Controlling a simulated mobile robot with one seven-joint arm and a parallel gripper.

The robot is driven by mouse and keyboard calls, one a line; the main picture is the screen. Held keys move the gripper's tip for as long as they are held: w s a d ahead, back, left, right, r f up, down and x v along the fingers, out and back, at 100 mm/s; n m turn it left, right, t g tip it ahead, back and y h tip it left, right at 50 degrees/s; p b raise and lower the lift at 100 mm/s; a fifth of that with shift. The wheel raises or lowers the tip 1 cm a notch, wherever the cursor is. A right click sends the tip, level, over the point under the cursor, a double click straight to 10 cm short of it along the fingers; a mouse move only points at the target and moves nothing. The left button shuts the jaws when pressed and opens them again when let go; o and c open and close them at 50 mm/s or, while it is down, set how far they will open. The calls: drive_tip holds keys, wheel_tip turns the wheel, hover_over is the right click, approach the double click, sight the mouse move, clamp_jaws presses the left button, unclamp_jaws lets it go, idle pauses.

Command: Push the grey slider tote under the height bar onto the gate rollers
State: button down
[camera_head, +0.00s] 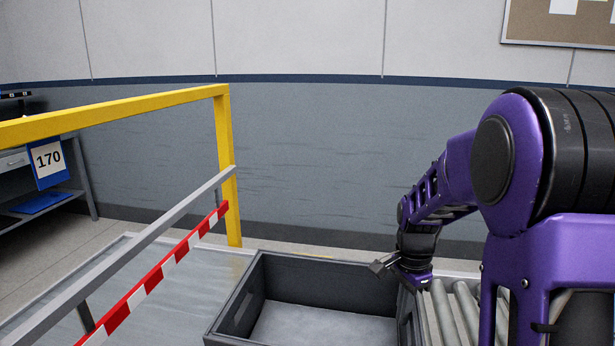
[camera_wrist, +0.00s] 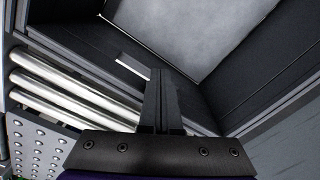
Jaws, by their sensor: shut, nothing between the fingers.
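The grey slider tote (camera_head: 333,278) is open-topped and looks empty in the head view, its near side cut off. It stands to the right of a red-and-white striped bar (camera_head: 165,265) and a yellow frame (camera_head: 222,100). My gripper (camera_head: 379,266) is over the tote's right wall. In the wrist view, my gripper (camera_wrist: 159,80) is shut with nothing in it, its fingers at the tote wall (camera_wrist: 190,85). I cannot tell whether they touch it. Metal rollers (camera_head: 455,308) lie right of the tote and also show in the wrist view (camera_wrist: 65,85).
A sign reading 170 (camera_head: 49,163) hangs from the yellow frame. A grey rail (camera_head: 125,250) runs beside the striped bar. A pale flat surface (camera_head: 190,285) left of the tote looks clear. A grey wall (camera_head: 320,160) stands behind.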

drive_tip(key=s+d+p, duration=0.2)
drive_tip(key=s+d, duration=0.1)
drive_tip(key=d, duration=1.3)
idle(1.5)
drive_tip(key=shift+s+r+p, duration=0.1)
drive_tip(key=shift+r+p, duration=0.05)
drive_tip(key=shift+p, duration=0.2)
wheel_tip(320, 180, up, 8)
drive_tip(key=p, duration=0.6)
